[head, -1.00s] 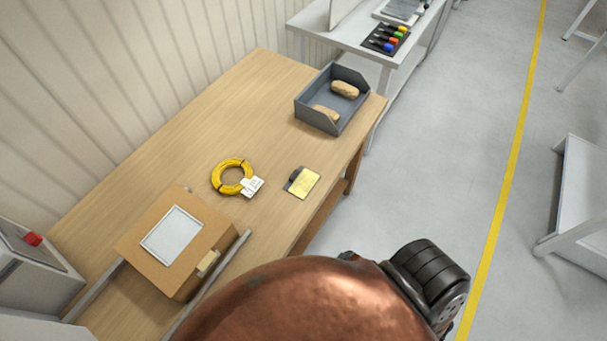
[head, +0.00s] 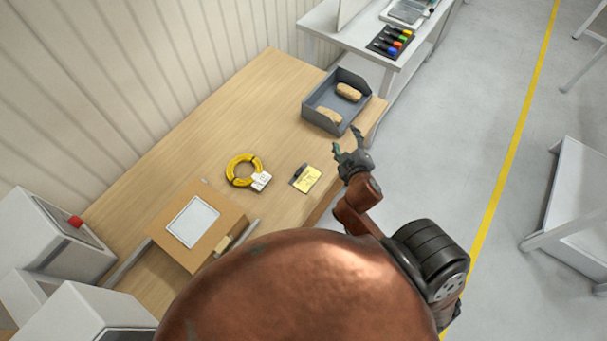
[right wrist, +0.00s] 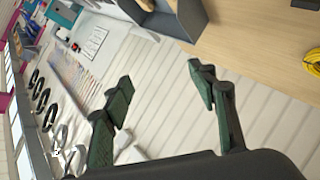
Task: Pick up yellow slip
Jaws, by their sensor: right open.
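The yellow slip (head: 307,178) lies flat on the wooden table near its right edge, with a dark clip at its upper left. My right gripper (head: 347,142) is open and empty, above the table's right edge, up and to the right of the slip. In the right wrist view its two green-tipped fingers (right wrist: 160,90) are spread apart with nothing between them. The slip does not show in that view. My left gripper is not in view.
A yellow cable coil (head: 242,170) with a white tag lies left of the slip. A cardboard box (head: 228,212) with a white sheet sits nearer. A grey tray (head: 323,121) with two tan pieces stands at the far end. Bare wood surrounds the slip.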

